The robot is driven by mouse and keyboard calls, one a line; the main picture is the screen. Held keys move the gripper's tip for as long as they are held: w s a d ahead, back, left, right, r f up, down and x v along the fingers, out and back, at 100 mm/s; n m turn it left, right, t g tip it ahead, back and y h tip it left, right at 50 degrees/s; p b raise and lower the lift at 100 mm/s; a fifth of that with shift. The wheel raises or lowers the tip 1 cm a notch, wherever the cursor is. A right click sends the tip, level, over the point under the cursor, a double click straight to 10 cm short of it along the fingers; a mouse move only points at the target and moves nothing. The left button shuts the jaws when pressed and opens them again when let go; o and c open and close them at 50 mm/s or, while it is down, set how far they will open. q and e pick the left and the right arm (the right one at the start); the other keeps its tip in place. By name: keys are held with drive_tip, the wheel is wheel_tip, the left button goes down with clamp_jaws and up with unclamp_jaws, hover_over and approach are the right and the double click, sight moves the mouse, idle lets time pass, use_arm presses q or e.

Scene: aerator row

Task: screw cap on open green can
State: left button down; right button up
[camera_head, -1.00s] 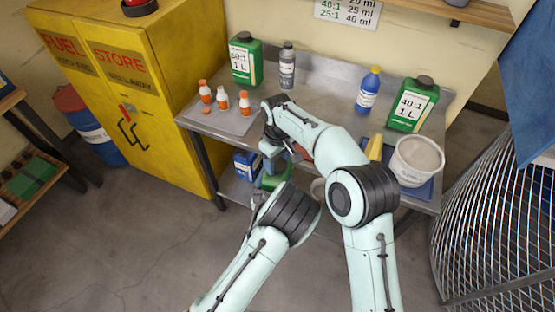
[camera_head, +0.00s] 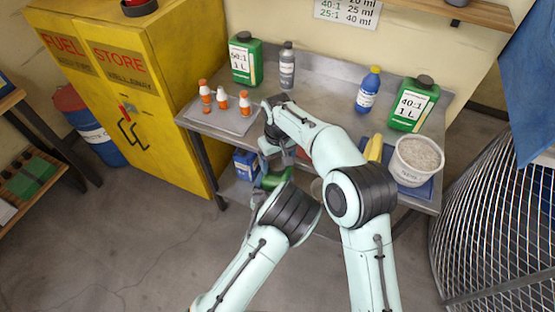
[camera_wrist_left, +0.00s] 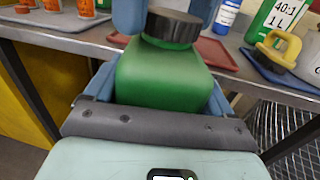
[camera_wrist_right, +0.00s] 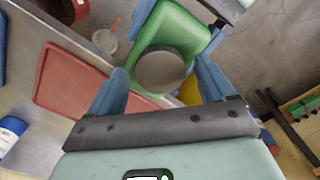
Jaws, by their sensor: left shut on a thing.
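The green can (camera_wrist_left: 165,75) is upright between the blue fingers of my left gripper (camera_wrist_left: 160,88), which is shut on its body. It is held in front of the bench and is partly hidden by my arms in the head view (camera_head: 275,179). A dark grey cap (camera_wrist_right: 161,69) sits at the top of the can; I cannot tell whether it is threaded on. My right gripper (camera_wrist_right: 162,72) is above the can, its fingers apart on either side of the cap. Small gaps show between the fingers and cap in the right wrist view.
The metal bench (camera_head: 325,112) holds a 50:1 green can (camera_head: 245,60), a grey bottle (camera_head: 287,68), small orange-capped bottles (camera_head: 222,98), a blue bottle (camera_head: 368,92), a 40:1 green can (camera_head: 413,104) and a white bucket (camera_head: 417,158). A red mat (camera_wrist_right: 68,88) lies near its front edge.

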drive_tip(key=shift+r, duration=0.15)
drive_tip(key=shift+r, duration=2.15)
drive_tip(key=shift+r+n, duration=1.7)
drive_tip(key=shift+r, duration=0.05)
drive_tip(key=shift+f, duration=0.1)
drive_tip(key=shift+f, duration=3.95)
